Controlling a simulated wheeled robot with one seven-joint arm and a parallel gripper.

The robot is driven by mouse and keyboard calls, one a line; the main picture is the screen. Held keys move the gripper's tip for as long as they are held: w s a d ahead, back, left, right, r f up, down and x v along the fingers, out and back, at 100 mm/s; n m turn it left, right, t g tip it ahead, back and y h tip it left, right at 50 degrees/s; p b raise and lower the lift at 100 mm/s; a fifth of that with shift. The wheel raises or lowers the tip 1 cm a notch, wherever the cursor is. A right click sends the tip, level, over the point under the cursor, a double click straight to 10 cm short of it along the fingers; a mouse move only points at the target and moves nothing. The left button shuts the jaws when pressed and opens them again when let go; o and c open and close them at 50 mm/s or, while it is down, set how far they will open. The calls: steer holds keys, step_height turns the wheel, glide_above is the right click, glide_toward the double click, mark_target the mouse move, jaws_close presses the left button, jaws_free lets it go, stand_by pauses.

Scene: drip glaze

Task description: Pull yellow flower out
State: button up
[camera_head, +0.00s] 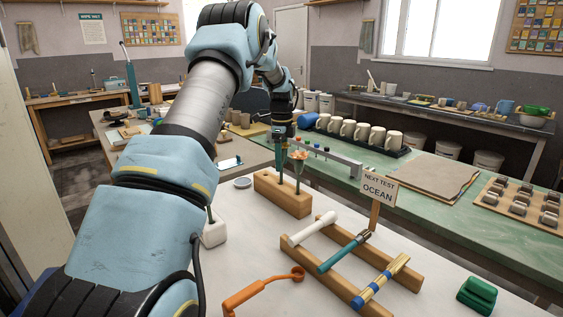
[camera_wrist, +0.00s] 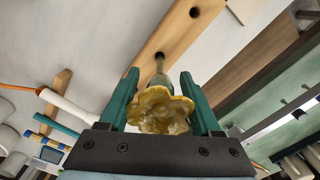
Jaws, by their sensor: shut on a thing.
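The yellow flower (camera_wrist: 163,112) has a scalloped, glossy head and sits between the two green fingers of my gripper (camera_wrist: 160,76) in the wrist view. My gripper is shut on it. Its stem runs from the head toward a hole in the wooden block (camera_wrist: 178,30); I cannot tell how deep the stem sits. Another hole in the block looks empty. In the head view, my gripper (camera_head: 289,160) is above the wooden block (camera_head: 282,196), and the flower is small and partly hidden there.
A wooden rack (camera_head: 335,282) with white, teal and yellow-blue tools stands to the right of the block. A sign reading "NEXT TEST OCEAN" (camera_head: 378,190) is close by. An orange tool (camera_head: 262,288) and a green object (camera_head: 477,295) lie in front. Mugs (camera_head: 362,133) stand behind.

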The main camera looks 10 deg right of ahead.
jaws_close()
steer(key=shift+r+p, duration=0.9)
steer(key=shift+r, duration=0.2)
stand_by(0.7)
steer(key=shift+r+p, duration=2)
steer(key=shift+r, duration=0.7)
steer(key=shift+r+p, duration=0.85)
steer(key=shift+r, duration=0.65)
